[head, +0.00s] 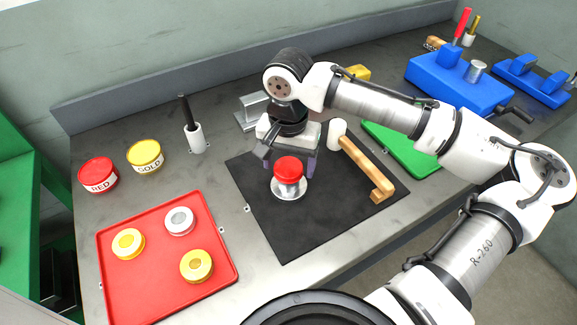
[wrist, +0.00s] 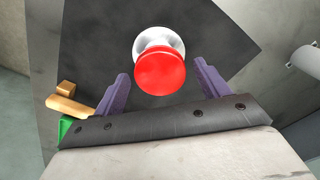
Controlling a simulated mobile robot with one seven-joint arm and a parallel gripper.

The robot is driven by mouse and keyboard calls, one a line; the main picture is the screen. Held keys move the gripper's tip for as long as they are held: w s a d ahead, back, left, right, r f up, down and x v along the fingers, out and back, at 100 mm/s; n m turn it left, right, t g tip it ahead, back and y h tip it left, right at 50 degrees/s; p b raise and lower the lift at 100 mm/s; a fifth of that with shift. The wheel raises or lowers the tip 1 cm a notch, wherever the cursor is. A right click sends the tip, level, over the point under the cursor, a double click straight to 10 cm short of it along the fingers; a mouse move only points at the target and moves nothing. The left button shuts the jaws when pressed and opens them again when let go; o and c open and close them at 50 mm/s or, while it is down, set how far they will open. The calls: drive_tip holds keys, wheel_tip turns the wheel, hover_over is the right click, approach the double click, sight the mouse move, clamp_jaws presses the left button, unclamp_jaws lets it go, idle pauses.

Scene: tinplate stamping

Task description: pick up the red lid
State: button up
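My gripper (head: 296,162) hangs just behind the lid in the head view. In the wrist view my gripper (wrist: 160,80) is open with nothing held. I cannot tell whether a finger touches the lid.
A wooden-handled mallet (head: 368,168) lies on the mat, right of the lid. A red tray (head: 150,287) with 3 round tins is at the left. Red (head: 98,176) and gold (head: 145,157) labelled pots and a holder (head: 196,140) stand behind it. A green mat (head: 405,153) and blue machine (head: 455,82) are right.

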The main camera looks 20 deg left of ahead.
sight(289, 166)
drive_tip(key=c, duration=0.8)
drive_tip(key=shift+r, duration=0.1)
wheel_tip(289, 166, up, 20)
drive_tip(key=shift+f+b, duration=0.1)
drive_tip(key=shift+b, duration=0.8)
